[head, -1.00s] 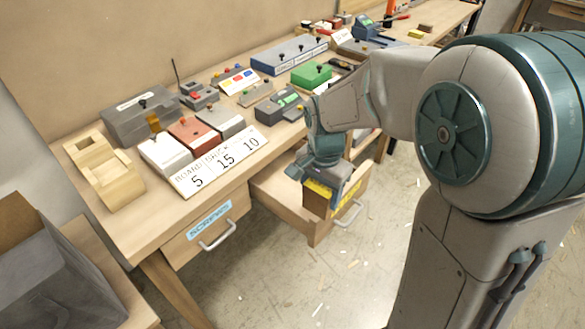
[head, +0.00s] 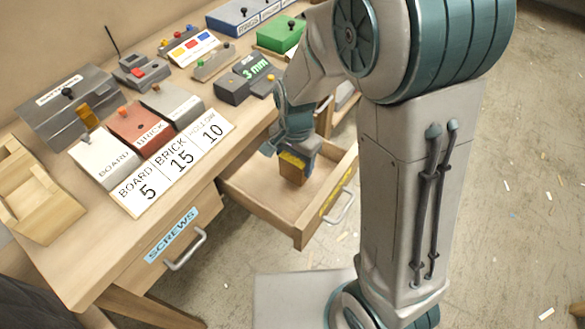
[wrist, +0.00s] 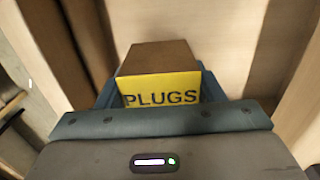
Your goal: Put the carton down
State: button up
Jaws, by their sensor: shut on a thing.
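The carton (head: 293,172) is a small brown box with a yellow label. In the wrist view the label on the carton (wrist: 160,89) reads PLUGS. My gripper (head: 291,155) points down and is shut on the carton, with a blue finger on each side of it in the wrist view. The carton is within the open drawer (head: 268,205), towards its back part. I cannot tell whether its underside touches the drawer floor. The drawer's front has a yellow label and a handle.
The shut SCREWS drawer (head: 160,255) is left of the open one. The bench top carries a number board (head: 178,165), a wooden holder (head: 35,195) and several coloured boxes. The drawer floor in front of the carton is bare.

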aim_at(295, 170)
jog(key=shift+f, duration=1.85)
jog(key=shift+f+b, duration=0.25)
jog(key=shift+b, duration=0.1)
jog(key=o, duration=1.1)
jog(key=shift+r, duration=0.1)
jog(key=shift+r, duration=0.1)
